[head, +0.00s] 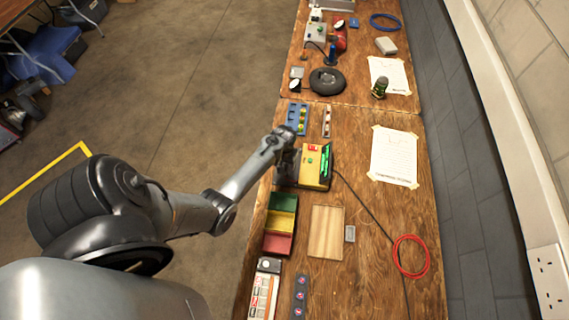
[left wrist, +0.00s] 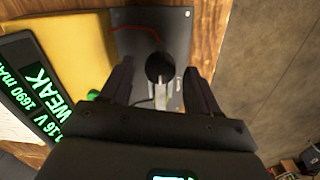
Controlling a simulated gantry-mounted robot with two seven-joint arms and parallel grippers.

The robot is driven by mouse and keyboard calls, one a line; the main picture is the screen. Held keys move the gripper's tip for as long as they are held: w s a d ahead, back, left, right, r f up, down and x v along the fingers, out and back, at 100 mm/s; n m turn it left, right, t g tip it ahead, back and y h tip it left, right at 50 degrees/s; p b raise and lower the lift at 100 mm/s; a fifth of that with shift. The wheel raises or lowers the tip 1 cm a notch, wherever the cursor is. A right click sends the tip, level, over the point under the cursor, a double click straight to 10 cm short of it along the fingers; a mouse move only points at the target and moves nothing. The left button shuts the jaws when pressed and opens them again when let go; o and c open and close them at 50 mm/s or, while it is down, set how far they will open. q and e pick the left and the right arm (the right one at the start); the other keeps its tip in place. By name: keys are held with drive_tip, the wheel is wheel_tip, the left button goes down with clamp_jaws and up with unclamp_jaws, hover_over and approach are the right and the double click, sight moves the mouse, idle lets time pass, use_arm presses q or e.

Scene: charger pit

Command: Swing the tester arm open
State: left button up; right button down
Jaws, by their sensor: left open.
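The yellow tester (head: 311,181) sits on the wooden bench with a green-lit display (head: 327,160). My left gripper (left wrist: 158,72) is open around the knob; contact cannot be told. It also shows in the head view (head: 287,165). My right gripper is not in view.
A green, yellow and red tray (head: 281,222) and a wooden board (head: 326,232) lie nearer. A blue battery holder (head: 297,117) lies beyond the tester. A red cable coil (head: 411,256) is at right. Bench between tester and paper (head: 395,156) is mostly clear.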

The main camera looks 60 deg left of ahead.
use_arm(q)
clamp_jaws()
